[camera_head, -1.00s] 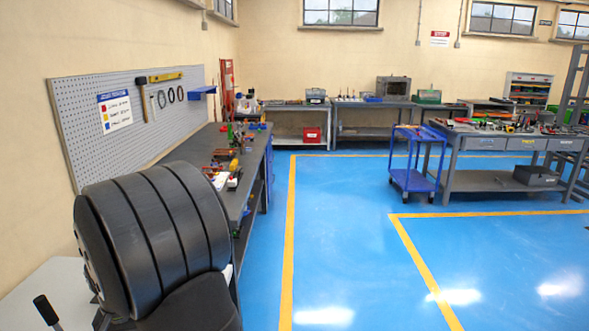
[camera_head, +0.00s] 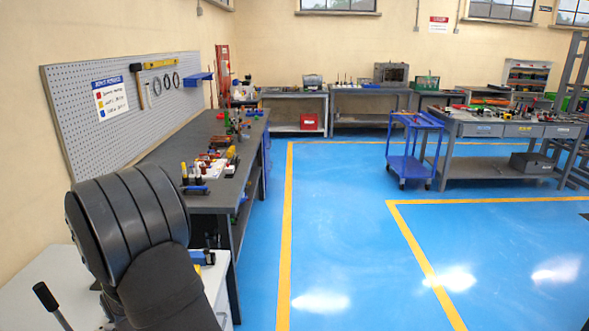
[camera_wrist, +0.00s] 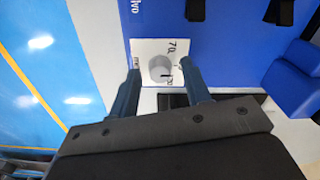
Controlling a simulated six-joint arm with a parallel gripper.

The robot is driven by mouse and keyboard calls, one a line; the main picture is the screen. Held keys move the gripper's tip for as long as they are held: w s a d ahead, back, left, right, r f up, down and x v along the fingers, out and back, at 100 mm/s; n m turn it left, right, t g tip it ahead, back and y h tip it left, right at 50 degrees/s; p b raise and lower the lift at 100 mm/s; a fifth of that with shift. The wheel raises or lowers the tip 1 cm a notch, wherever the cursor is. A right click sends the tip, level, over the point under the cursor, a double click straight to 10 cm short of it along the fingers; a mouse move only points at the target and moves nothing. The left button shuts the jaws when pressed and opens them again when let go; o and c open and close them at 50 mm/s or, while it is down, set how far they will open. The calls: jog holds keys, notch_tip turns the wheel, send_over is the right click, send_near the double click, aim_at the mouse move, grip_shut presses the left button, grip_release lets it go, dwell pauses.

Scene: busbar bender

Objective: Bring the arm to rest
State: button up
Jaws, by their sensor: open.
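My gripper (camera_wrist: 163,88) shows in the wrist view with its two dark blue fingers apart and nothing between them. Beyond the fingertips is a white square plate (camera_wrist: 145,48) with a grey round piece (camera_wrist: 161,68) and dark printed marks. The plate lies against a blue panel (camera_wrist: 222,60). In the head view my dark, ribbed arm fills the lower left, and my gripper is hidden there.
A grey workbench (camera_head: 205,200) with tools and small parts runs along the left wall under a pegboard (camera_head: 75,105). A blue cart (camera_head: 410,165) stands near a grey table (camera_head: 490,175) at the right. The blue floor (camera_head: 340,230) between them is clear.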

notch_tip(320, 180, up, 17)
notch_tip(320, 180, down, 18)
jog(key=shift+r, duration=0.25)
jog(key=shift+r+n, duration=0.2)
jog(key=shift+n, duration=0.2)
jog(key=n, duration=0.4)
jog(key=shift+n, duration=0.4)
jog(key=n, duration=0.6)
jog(key=shift+n, duration=0.3)
jog(key=shift+r, duration=0.9)
jog(key=shift+o, duration=0.3)
